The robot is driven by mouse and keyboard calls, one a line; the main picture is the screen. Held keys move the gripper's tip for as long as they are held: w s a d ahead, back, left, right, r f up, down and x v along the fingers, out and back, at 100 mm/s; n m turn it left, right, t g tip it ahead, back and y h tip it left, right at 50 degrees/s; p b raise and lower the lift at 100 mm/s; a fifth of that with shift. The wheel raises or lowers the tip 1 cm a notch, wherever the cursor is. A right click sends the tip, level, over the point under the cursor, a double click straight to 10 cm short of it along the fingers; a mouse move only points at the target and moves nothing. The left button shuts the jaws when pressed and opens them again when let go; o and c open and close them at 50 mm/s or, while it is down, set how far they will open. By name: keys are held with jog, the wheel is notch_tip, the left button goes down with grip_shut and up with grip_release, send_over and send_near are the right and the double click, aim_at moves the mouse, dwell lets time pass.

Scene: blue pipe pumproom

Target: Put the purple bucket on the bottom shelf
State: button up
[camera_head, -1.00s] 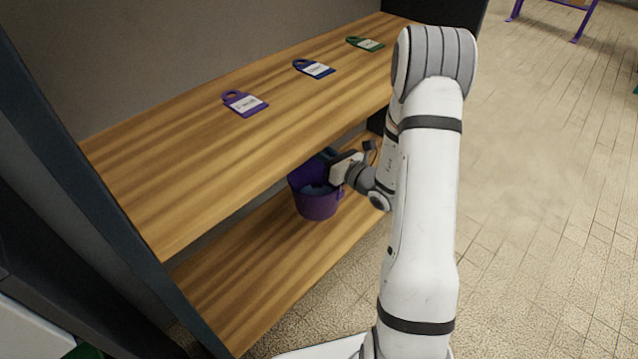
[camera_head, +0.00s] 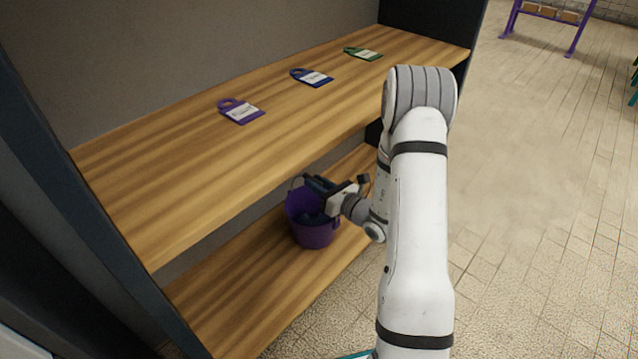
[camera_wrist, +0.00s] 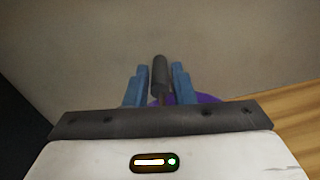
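The purple bucket (camera_head: 313,232) is upright at the bottom shelf (camera_head: 232,318), near its middle. I cannot tell for certain whether its base rests on the board. My gripper (camera_head: 322,187) reaches in from the right, under the top shelf, over the bucket's rim. In the wrist view my gripper's blue fingers (camera_wrist: 160,85) closely flank the dark grip of the bucket's handle (camera_wrist: 160,75). The fingers appear shut on it, though the contact is hard to see. A little of the purple bucket (camera_wrist: 207,98) shows behind the gripper body.
The wooden top shelf (camera_head: 190,180) carries a purple tag (camera_head: 240,111), a blue tag (camera_head: 311,77) and a green tag (camera_head: 362,54). Its front edge is close above my gripper. The shelf unit's dark side post (camera_head: 60,190) is at left.

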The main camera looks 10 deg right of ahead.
jog(key=o, duration=0.3)
